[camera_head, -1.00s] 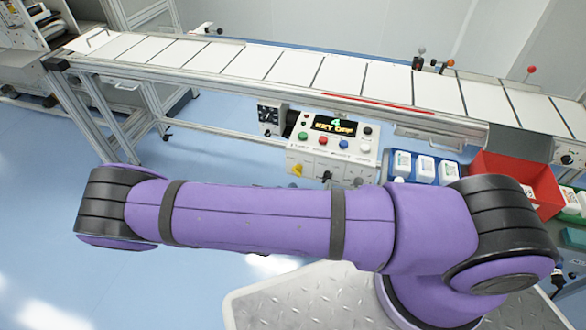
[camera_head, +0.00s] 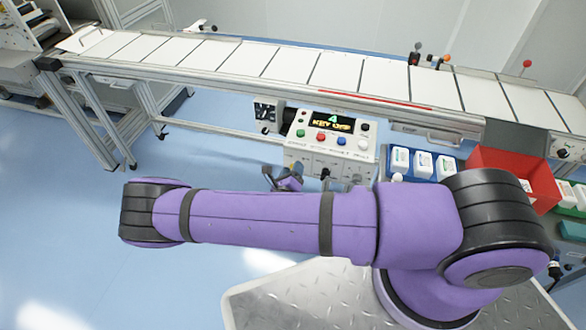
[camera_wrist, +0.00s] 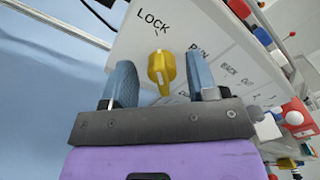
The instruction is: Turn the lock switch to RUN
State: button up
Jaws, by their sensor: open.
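The yellow lock switch (camera_wrist: 162,68) sits on the white panel of the control box (camera_head: 348,161), with the word LOCK printed above it and RUN to its right in the wrist view. A pale line on the knob runs up toward the LOCK side. My gripper (camera_wrist: 161,78) is open, with one blue finger on each side of the knob. Gaps show between the knob and both fingers, so it is not gripped. In the head view my gripper (camera_head: 284,176) is in front of the box's lower left and hides the switch.
The box's display (camera_head: 333,123) reads "4 KEY OFF", with several coloured buttons below it. A long conveyor (camera_head: 287,64) runs behind. A red bin (camera_head: 512,168) and a blue tray of white containers stand right of the box. Open blue floor lies left.

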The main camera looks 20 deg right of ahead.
jog(key=shift+w+d, duration=0.3)
jog(key=shift+w, duration=0.05)
jog(key=c, duration=0.8)
jog(key=shift+c, duration=0.2)
